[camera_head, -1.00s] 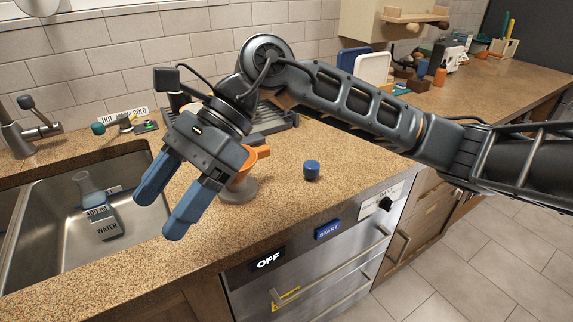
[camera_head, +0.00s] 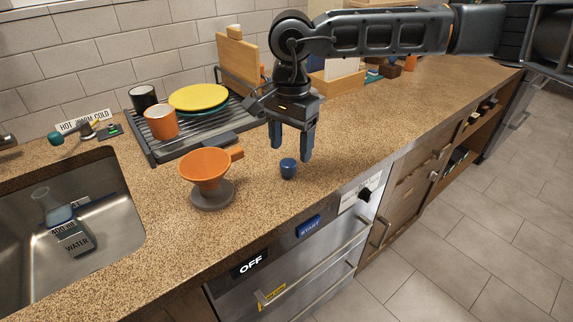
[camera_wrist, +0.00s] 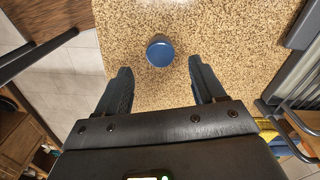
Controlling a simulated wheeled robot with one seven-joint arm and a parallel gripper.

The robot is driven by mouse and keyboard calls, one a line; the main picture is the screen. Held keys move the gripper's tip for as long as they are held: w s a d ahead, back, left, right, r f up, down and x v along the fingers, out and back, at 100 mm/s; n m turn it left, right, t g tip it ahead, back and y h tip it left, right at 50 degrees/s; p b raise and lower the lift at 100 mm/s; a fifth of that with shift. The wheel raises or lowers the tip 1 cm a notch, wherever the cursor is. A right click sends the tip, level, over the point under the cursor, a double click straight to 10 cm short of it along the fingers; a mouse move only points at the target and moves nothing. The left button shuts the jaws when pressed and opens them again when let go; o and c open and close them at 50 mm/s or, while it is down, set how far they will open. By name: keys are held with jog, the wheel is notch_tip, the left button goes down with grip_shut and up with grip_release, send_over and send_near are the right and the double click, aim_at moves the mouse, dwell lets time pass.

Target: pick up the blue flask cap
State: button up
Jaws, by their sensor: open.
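The blue flask cap (camera_head: 288,168) stands on the speckled brown countertop, close to the front edge above the dishwasher. In the wrist view the cap (camera_wrist: 160,52) lies ahead of the fingertips, roughly midway between them. My gripper (camera_head: 291,154) points down with its blue fingers apart, close above and behind the cap in the head view. In the wrist view my gripper (camera_wrist: 158,73) is open with nothing between the fingers. The flask (camera_head: 52,208) marked 400 ml water stands in the sink at left.
An orange funnel cup (camera_head: 205,167) on a grey stand is left of the cap. A dish rack (camera_head: 190,135) with an orange mug (camera_head: 161,121), dark mug (camera_head: 143,98) and yellow plate (camera_head: 199,97) stands behind. The countertop right of the cap is clear.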

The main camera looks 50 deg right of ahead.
aim_at(289, 161)
jog(key=shift+w+a+f+p, duration=0.1)
jog(key=shift+f+p, duration=0.3)
jog(key=shift+f, duration=1.05)
jog(key=shift+a+f+p, duration=0.1)
jog(key=shift+f+p, duration=0.25)
jog(key=shift+f, duration=1.05)
jog(key=c, duration=1.1)
jog(key=shift+c, duration=0.2)
jog(key=shift+r, duration=0.1)
jog(key=shift+d+r, duration=0.1)
jog(key=shift+r, duration=0.35)
jog(key=r, duration=0.1)
jog(key=r+b, duration=0.1)
jog(key=s+r, duration=0.1)
jog(key=shift+d+r+b, duration=0.25)
jog(key=shift+d+b, duration=0.05)
jog(key=shift+d, duration=0.1)
jog(key=s+d+r, duration=0.2)
jog(key=s, duration=0.1)
jog(key=s+d+r+b, duration=0.1)
jog(key=s+r, duration=0.1)
jog(key=s+d+r+b, duration=0.1)
jog(key=s+d+r, duration=0.1)
jog(key=s, duration=0.1)
jog(key=shift+s+d+r, duration=0.25)
jog(key=shift+s+d, duration=0.1)
